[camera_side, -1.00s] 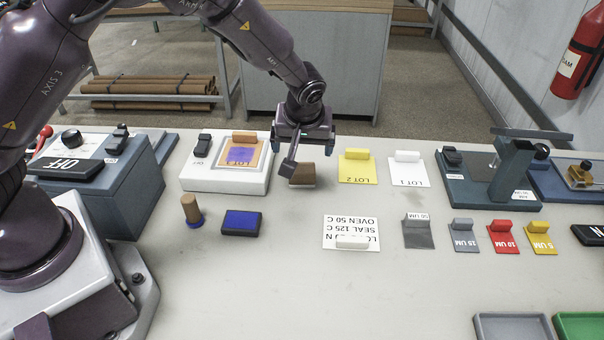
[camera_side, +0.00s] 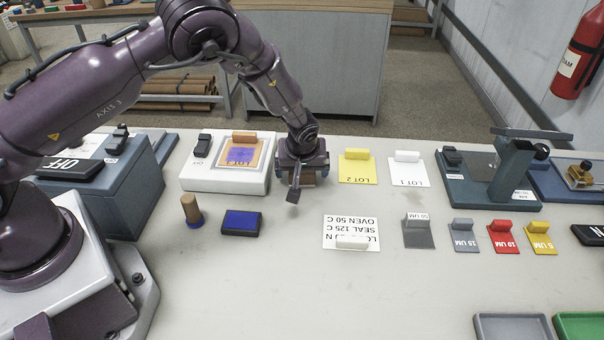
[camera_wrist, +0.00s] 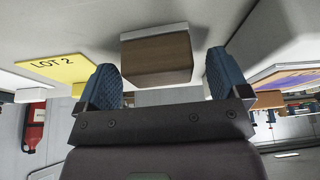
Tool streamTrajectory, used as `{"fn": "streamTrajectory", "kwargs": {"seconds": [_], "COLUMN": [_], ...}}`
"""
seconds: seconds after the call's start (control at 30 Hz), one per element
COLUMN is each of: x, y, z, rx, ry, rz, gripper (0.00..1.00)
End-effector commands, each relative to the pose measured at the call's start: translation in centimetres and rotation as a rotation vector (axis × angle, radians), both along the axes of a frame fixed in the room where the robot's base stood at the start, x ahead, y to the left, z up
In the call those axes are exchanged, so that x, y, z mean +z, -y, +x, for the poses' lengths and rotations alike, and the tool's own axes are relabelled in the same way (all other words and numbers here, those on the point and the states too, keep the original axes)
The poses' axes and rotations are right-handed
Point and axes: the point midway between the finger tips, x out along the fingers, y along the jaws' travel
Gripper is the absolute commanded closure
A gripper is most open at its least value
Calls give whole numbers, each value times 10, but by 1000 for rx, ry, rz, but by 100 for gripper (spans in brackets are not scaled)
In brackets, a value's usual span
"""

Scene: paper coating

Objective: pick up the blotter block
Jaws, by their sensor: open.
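The blotter block (camera_wrist: 158,62) is a brown wooden block with a white layer along one face. In the wrist view it lies between the two blue fingers of my gripper (camera_wrist: 164,82), with a gap on each side. In the side view my gripper (camera_side: 302,175) is low over the table, and only a small brown part of the block (camera_side: 308,180) shows under it. My gripper is open, and its fingers are on either side of the block.
A white device with an orange-framed plate (camera_side: 228,181) stands close left of my gripper. A yellow LOT 2 card (camera_side: 357,173) lies close right. An ink pad (camera_side: 241,223) and a round stamp (camera_side: 192,211) sit nearer the front left. The front middle table is clear.

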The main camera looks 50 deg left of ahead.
Motion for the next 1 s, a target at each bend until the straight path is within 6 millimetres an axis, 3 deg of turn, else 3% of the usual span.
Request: {"fn": "streamTrajectory", "kwargs": {"seconds": [0.1,0.37,0.6,1.0], "x": [-11,-12,-12,-6], "y": [-3,-3,-3,-3], "z": [3,3,3,4], "rx": [0,0,0,0], "ry": [-1,0,0,2], "rz": [-1,-1,-1,-1], "gripper": [6,6,61,61]}}
